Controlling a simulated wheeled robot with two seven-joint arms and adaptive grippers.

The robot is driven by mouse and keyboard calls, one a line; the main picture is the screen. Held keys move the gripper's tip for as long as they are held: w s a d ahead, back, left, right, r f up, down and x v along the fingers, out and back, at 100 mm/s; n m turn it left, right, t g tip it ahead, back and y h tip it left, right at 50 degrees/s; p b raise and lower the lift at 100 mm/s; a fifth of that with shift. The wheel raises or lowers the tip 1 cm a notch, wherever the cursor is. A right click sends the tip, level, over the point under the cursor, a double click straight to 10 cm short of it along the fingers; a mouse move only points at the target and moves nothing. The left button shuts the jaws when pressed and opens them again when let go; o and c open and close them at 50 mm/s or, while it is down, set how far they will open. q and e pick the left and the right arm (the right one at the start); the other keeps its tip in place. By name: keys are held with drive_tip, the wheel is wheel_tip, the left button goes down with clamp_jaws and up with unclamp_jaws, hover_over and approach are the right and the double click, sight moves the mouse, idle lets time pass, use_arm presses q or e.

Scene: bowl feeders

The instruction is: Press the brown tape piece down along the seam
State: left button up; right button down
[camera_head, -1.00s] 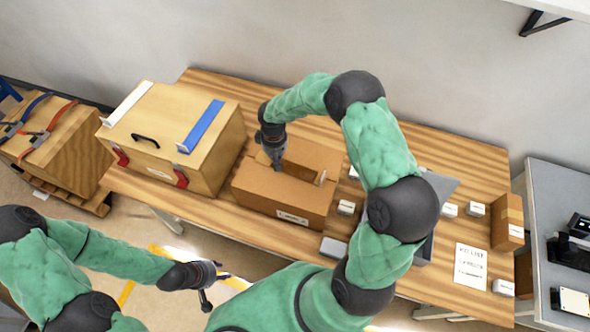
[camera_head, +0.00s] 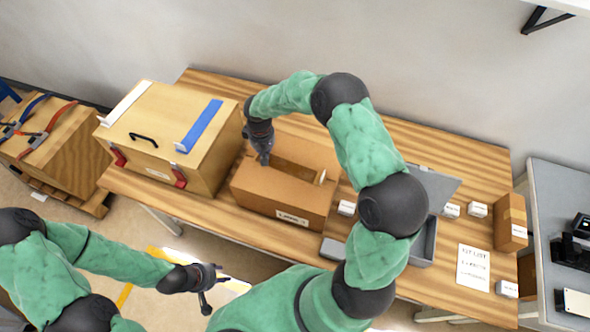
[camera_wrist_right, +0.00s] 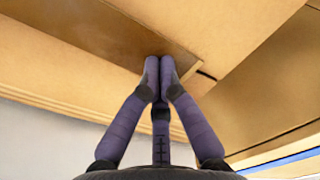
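A cardboard box (camera_head: 285,200) stands on the wooden table. A darker brown strip (camera_head: 298,170), which looks like the tape piece, runs along its top, with a small pale patch at its right end. In the right wrist view the brown strip (camera_wrist_right: 100,38) lies between lighter panels, and a dark slit shows past its end. My right gripper (camera_head: 263,158) is at the strip's left end, pointing down. Its fingertips (camera_wrist_right: 160,65) are together with nothing visible between them, over the strip's edge; contact cannot be told. My left gripper (camera_head: 222,273) appears open and empty, in front of the table.
A wooden case (camera_head: 215,165) with a blue strip stands close on the left. Right of the box are a grey bin (camera_head: 428,245), several small white boxes (camera_head: 477,210), a paper list (camera_head: 472,268) and a taller carton (camera_head: 509,222). My right arm passes over the table's middle.

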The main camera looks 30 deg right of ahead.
drive_tip(key=shift+s+a+f, duration=0.15)
drive_tip(key=shift+f, duration=0.1)
drive_tip(key=shift+w+r+p, duration=0.2)
drive_tip(key=shift+r+p, duration=0.45)
drive_tip(key=shift+r, duration=0.5)
drive_tip(key=shift+r+p, duration=1.2)
drive_tip(key=shift+r, duration=1.25)
